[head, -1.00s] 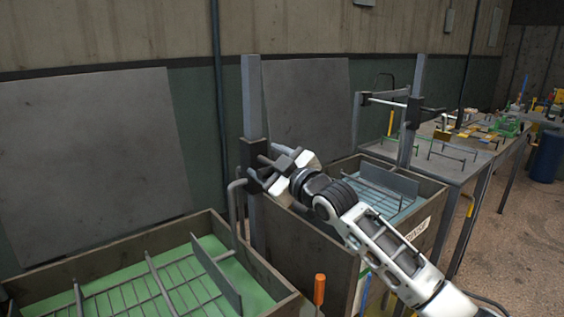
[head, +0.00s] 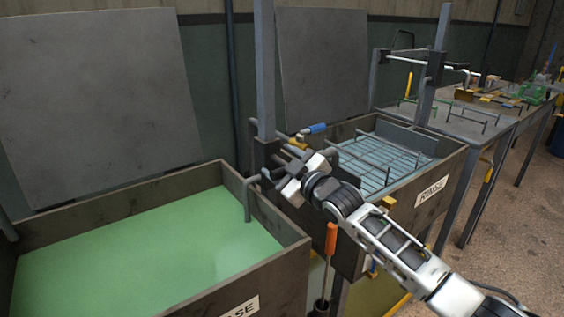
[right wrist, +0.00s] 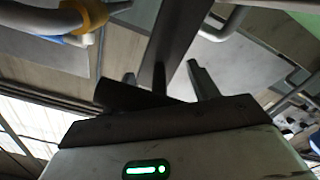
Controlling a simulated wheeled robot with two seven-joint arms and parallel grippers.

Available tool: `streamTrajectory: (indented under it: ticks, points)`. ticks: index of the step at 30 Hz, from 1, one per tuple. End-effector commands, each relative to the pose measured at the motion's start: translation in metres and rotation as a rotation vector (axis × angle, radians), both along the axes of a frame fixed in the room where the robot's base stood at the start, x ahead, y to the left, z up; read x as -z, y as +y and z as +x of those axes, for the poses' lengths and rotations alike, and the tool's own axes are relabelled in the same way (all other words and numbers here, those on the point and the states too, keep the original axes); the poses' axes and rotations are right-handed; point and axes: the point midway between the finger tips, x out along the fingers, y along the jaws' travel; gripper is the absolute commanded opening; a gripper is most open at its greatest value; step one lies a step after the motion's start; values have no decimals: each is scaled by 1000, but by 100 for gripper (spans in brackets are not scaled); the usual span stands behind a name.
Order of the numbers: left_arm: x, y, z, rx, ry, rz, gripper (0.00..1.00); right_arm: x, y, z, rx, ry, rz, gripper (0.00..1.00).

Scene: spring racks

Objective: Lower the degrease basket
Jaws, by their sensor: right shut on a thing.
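The degrease tank (head: 297,243), at the left of the head view, holds green liquid (head: 130,240). Its basket does not show; only a bent grey hanger rod (head: 247,200) reaches over the rim and down at the liquid. A dark carriage (head: 265,155) sits low on the upright post (head: 264,70) at the tank's right back corner. My right gripper (head: 282,172) is at this carriage, shut on what looks like its handle; the fingers partly hide the grip. The right wrist view shows the fingers (right wrist: 165,85) close up, with the hold unclear. My left gripper is out of view.
The rinse tank (head: 440,180) stands to the right, its wire basket (head: 385,160) low inside. A blue-handled part (head: 313,129) lies near its back rim. An orange-handled tool (head: 331,240) stands between the tanks. Cluttered tables (head: 480,122) extend behind at right.

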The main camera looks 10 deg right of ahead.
Motion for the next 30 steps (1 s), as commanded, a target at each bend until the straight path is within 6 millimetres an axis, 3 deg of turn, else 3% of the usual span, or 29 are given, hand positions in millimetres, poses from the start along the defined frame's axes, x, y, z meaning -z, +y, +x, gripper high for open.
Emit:
streamTrajectory:
  ticks: [1, 2, 3, 20, 26, 30]
  points:
    - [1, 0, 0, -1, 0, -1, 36, 12, 2, -2, -2, 36, 21, 19]
    - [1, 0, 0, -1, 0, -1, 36, 12, 2, -2, -2, 36, 21, 62]
    - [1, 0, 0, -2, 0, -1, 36, 12, 1, -2, -2, 36, 20, 74]
    - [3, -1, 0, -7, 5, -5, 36, 10, -3, -4, 3, 29, 13, 75]
    - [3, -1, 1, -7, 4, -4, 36, 9, -14, -29, 2, 27, 12, 75]
    - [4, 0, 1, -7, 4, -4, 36, 10, -28, -59, 1, 27, 11, 75]
